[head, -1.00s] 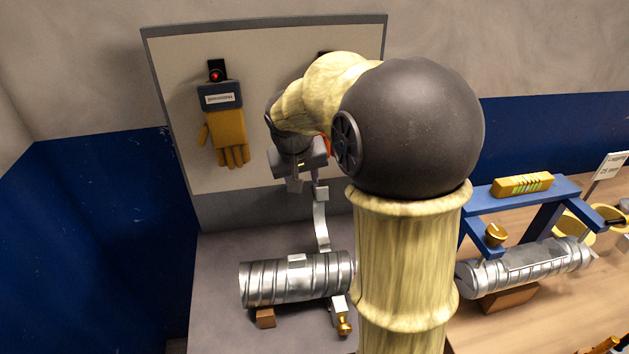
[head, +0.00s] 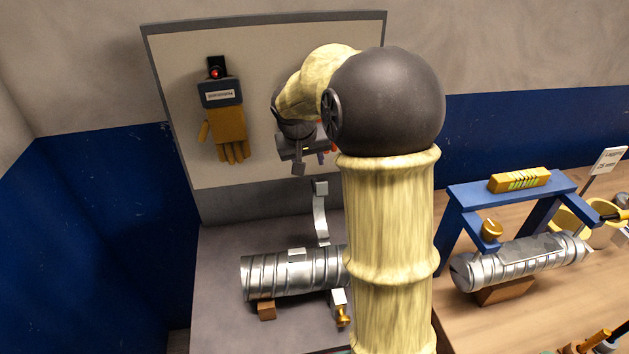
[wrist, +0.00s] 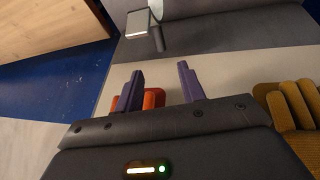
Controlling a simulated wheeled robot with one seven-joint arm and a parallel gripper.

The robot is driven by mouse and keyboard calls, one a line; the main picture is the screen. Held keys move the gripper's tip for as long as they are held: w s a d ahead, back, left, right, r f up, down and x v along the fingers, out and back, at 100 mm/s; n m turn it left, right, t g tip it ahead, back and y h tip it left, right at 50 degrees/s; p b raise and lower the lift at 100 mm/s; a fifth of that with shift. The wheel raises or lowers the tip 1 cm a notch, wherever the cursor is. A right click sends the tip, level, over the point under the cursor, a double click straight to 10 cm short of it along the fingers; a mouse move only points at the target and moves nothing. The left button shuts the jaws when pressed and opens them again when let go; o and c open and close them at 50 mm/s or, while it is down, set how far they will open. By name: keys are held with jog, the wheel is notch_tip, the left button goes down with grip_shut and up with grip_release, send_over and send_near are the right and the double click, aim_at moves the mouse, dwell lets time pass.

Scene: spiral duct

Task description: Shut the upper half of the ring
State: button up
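The upper half of the ring (head: 320,218) is a thin grey curved band that stands up, swung open, behind the ribbed silver duct (head: 285,273). A pale block-shaped tab (head: 321,188) is at its top end. The lower part of the ring (head: 338,298) shows at the duct's front with a brass screw (head: 343,316). My gripper (head: 311,165) is above the tab, apart from it, in front of the board. In the wrist view my gripper (wrist: 160,73) has its purple fingers apart with nothing held. A grey block (wrist: 138,23), probably the tab, lies beyond them. My arm hides the duct's right end.
A pale board (head: 265,120) stands behind, with an orange glove (head: 230,135) hung on it. A blue frame (head: 515,190) and a second duct (head: 520,262) stand on the wooden table at right. The grey bench left of the duct is clear.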

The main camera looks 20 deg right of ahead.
aim_at(314, 184)
jog(key=p+x, duration=0.1)
jog(key=x, duration=1.1)
jog(key=shift+w+f+p, duration=0.1)
jog(key=shift+f+p, duration=0.1)
jog(key=shift+p, duration=0.15)
grip_shut()
